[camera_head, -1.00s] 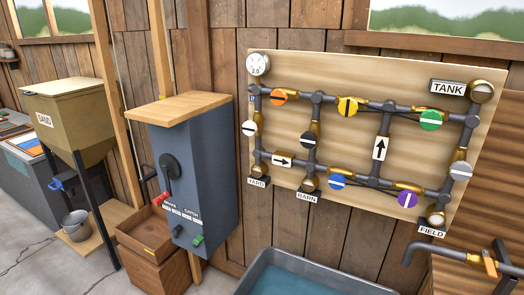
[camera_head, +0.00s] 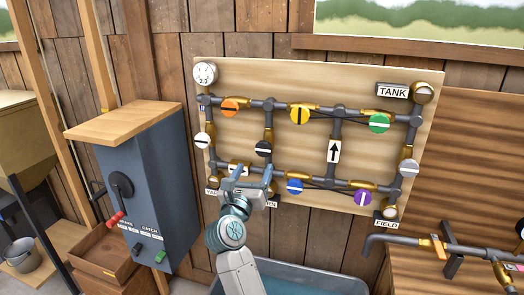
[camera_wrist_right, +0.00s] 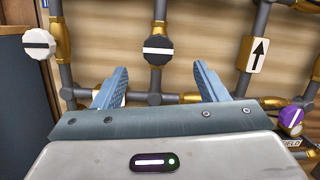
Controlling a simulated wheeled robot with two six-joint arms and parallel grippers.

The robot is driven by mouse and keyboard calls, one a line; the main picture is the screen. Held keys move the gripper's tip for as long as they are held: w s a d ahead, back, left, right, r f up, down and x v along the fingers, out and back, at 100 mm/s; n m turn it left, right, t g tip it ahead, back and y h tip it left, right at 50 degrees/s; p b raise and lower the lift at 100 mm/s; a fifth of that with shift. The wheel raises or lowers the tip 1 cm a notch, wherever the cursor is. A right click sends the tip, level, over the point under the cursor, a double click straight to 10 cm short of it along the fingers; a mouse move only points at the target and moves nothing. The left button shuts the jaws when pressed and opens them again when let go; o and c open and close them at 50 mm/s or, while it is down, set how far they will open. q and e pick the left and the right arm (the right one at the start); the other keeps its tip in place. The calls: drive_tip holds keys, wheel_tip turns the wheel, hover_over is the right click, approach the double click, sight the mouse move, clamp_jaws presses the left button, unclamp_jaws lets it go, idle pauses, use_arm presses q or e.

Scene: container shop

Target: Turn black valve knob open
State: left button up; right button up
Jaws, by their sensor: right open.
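The black valve knob (camera_head: 263,149) sits on the middle vertical pipe of the pipe board, with a white bar lying across it, roughly level. In the right wrist view the black knob (camera_wrist_right: 157,50) is ahead of my fingers, between and beyond their tips. My right gripper (camera_head: 253,172) is open and empty, just below the black knob in the head view. Its two blue fingers (camera_wrist_right: 158,80) stand wide apart in the wrist view and do not touch the knob. My left gripper is not in view.
Nearby knobs are white (camera_head: 203,141), orange (camera_head: 230,107), yellow (camera_head: 299,114), blue (camera_head: 294,187), green (camera_head: 380,123) and purple (camera_head: 362,198). A gauge (camera_head: 205,73) is at the board's upper left. A grey-blue cabinet (camera_head: 133,190) with a crank stands left. A water trough (camera_head: 315,278) lies below.

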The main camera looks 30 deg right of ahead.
sight(263, 149)
drive_tip(key=w+d+m+p, duration=0.1)
drive_tip(key=w+d, duration=0.1)
drive_tip(key=w+d+r+m+g+y+p, duration=0.1)
drive_tip(key=w+d+p, duration=0.1)
drive_tip(key=d, duration=0.1)
drive_tip(key=w+d+r+m+g+p, duration=0.1)
drive_tip(key=w+d+m+p, duration=0.1)
drive_tip(key=shift+w+d+r+y, duration=0.1)
drive_tip(key=shift+w+d+y, duration=0.25)
drive_tip(key=shift+w+y, duration=0.05)
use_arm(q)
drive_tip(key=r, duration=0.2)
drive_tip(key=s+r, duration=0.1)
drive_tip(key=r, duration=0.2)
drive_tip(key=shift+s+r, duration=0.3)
use_arm(e)
drive_tip(key=shift+w+d, duration=0.2)
drive_tip(key=shift+d, duration=0.05)
drive_tip(key=shift+c, duration=0.5)
drive_tip(key=c, duration=0.9)
use_arm(q)
drive_tip(key=shift+p, duration=0.3)
